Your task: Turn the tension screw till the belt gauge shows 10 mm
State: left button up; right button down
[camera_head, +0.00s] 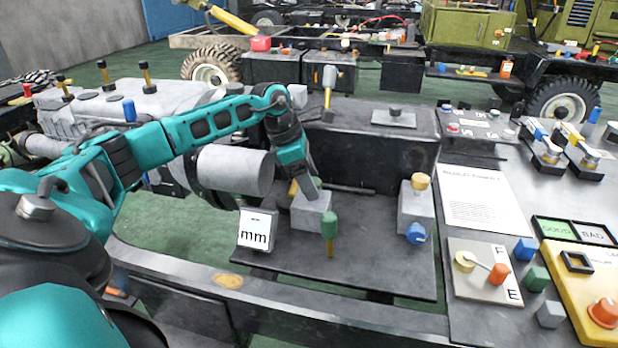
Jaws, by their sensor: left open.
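My left gripper (309,190) reaches in from the left on a teal arm. It is open and points down at a grey block (312,213) on a dark metal plate (365,268). A yellow piece (293,188) and a green piece show beside the fingertips; whether the fingers touch them I cannot tell. A green-handled screw or tool (329,226) stands upright in front of the block. A white gauge display (256,229) left of it reads "mm"; no number is legible. Which part is the tension screw is not clear, and no belt can be made out. My right gripper is not in view.
Right of the block stands another grey block (416,206) with yellow and blue knobs. A grey drum (236,170) lies beneath my forearm. Further right, a bench holds a paper sheet (478,200), a lever panel (484,272) and a yellow box (585,285). The plate's front right is clear.

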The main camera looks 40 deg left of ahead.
pick_arm(q)
jog(key=p+v, duration=0.1)
jog(key=v, duration=1.2)
jog(key=shift+p, duration=0.35)
jog(key=shift+d, duration=0.15)
